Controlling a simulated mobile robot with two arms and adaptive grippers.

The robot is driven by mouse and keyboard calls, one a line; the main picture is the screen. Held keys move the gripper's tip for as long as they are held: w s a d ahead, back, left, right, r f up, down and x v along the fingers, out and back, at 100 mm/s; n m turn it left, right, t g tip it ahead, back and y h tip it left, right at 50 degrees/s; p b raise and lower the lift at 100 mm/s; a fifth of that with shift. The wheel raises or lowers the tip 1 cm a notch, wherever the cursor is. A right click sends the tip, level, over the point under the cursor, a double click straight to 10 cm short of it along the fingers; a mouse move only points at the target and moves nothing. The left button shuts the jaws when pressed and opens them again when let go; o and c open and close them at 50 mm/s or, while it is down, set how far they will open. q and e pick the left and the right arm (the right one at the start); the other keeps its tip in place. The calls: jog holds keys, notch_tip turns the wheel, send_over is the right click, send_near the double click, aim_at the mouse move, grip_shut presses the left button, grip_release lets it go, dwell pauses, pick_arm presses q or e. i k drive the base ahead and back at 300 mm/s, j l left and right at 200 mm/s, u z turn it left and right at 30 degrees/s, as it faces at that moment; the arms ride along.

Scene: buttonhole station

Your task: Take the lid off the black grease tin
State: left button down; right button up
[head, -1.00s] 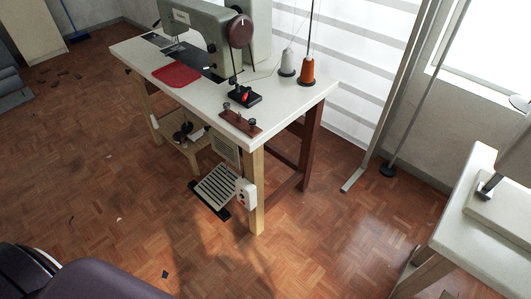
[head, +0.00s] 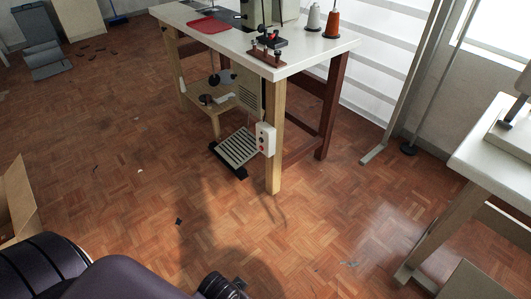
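I cannot make out a black grease tin or its lid for certain in the head view. A small dark round object (head: 205,99) sits on the low wooden shelf under the sewing table, too small to identify. Neither of my grippers is in view. Only dark rounded parts of my own body show along the bottom edge.
The white sewing table (head: 312,53) stands at the top centre, with a red cloth (head: 209,25) and thread cones (head: 332,22) on it. A pedal (head: 238,147) lies below. Another white table (head: 482,135) is at right, a cardboard box (head: 18,195) at left.

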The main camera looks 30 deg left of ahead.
aim_at(201, 98)
jog(key=u, duration=1.35)
